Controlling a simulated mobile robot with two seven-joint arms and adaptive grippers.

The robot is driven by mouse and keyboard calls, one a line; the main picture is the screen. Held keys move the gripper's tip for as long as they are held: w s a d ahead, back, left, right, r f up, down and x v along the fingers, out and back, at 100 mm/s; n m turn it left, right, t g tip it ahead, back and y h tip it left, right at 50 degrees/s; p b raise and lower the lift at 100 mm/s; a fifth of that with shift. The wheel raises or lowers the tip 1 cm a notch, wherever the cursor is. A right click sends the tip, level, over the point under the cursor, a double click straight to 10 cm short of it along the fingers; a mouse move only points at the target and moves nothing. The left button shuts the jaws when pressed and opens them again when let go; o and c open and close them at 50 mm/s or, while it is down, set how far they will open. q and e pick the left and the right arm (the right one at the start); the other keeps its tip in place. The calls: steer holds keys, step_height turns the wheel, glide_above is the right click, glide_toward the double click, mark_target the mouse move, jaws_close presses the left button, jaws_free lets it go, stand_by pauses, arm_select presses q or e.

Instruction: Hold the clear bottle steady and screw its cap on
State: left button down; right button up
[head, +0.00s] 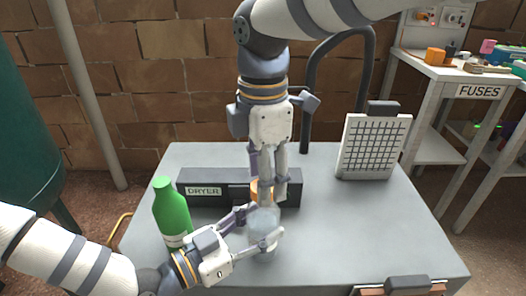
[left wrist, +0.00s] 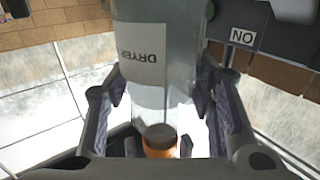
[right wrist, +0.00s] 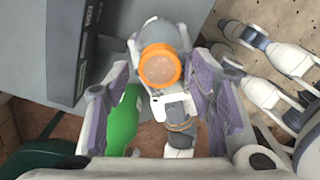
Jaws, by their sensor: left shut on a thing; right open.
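The clear bottle (head: 263,218) stands on the grey table, shut between the fingers of my left gripper (head: 264,225). In the left wrist view the bottle (left wrist: 155,95) shows a white label with dark print. The orange cap (head: 262,189) is at the bottle's top end; it also shows in the left wrist view (left wrist: 160,141) and the right wrist view (right wrist: 160,66). How far it is threaded I cannot tell. My right gripper (head: 267,195) points straight down over the bottle, open, its fingers around the cap and partly hiding it. In the right wrist view both fingers stand apart from the cap.
A green bottle (head: 172,214) stands left of the clear one, near my left arm. A dark box marked DRYER (head: 215,189) lies just behind. A gridded panel (head: 373,145) stands at the back right. The table's right side is clear, except a brown-and-dark item (head: 405,284) at the front edge.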

steer(key=shift+f, duration=0.8)
